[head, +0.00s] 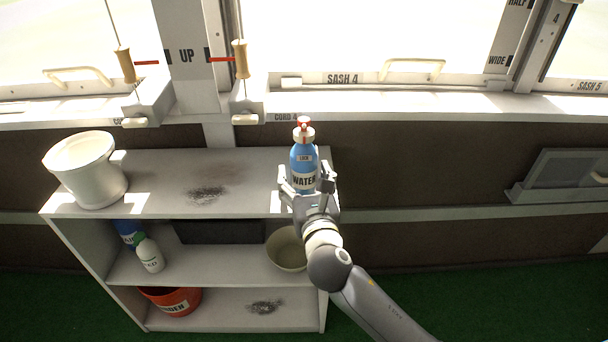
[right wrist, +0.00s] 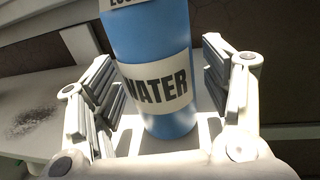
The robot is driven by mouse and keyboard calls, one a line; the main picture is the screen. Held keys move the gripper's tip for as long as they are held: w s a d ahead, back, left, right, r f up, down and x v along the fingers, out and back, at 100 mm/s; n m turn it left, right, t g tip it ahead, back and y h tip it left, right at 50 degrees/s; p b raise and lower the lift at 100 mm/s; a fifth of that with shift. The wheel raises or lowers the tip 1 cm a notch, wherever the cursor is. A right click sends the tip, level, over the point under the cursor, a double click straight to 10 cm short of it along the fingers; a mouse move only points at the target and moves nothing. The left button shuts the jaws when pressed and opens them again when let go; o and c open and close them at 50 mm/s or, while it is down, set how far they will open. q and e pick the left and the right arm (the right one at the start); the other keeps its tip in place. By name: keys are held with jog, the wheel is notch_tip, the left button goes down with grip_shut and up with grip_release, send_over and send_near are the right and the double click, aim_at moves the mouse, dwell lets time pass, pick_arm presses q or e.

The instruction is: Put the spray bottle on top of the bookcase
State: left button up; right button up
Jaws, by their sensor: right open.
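The blue spray bottle (head: 303,159), with a white WATER label and a red and white top, stands upright on the top board of the bookcase (head: 165,175), near its right end. In the right wrist view the bottle (right wrist: 150,50) stands between the fingers, with a gap at each side. My right gripper (head: 308,183) is open around the bottle's lower part. It also shows in the right wrist view (right wrist: 160,95) with its fingers spread. The bottle's lower front is partly hidden by the gripper in the head view. My left gripper is not in view.
A white bucket (head: 85,170) stands at the left end of the top. Lower shelves hold a white bottle (head: 150,255), a blue container (head: 129,233), a bowl (head: 287,250) and a red bucket (head: 172,301). The window sill (head: 400,108) runs behind. The top's middle is clear.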

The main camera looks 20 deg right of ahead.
jog(key=shift+s+a+p, duration=0.55)
jog(key=shift+s+a, duration=0.1)
jog(key=shift+s, duration=4.95)
jog(key=s+d+f+m+g, duration=0.3)
jog(key=f+m+g, duration=0.1)
jog(key=f+m, duration=0.45)
jog(key=s+d+f+m+g, duration=0.3)
jog(key=f+m+g, duration=0.1)
jog(key=f+m, duration=0.45)
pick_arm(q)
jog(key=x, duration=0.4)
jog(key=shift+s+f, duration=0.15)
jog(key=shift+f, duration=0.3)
pick_arm(e)
jog(key=s+a+f+m+g+y, duration=0.1)
jog(key=s+f+m+g+y, duration=0.1)
jog(key=s+f+m+g, duration=0.4)
jog(key=s+f+m, duration=0.4)
jog(key=s+m, duration=0.3)
jog(key=m, duration=0.2)
jog(key=shift+a+m+g, duration=0.2)
jog(key=shift+m+g, duration=0.1)
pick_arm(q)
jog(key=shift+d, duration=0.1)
pick_arm(e)
jog(key=shift+f, duration=0.1)
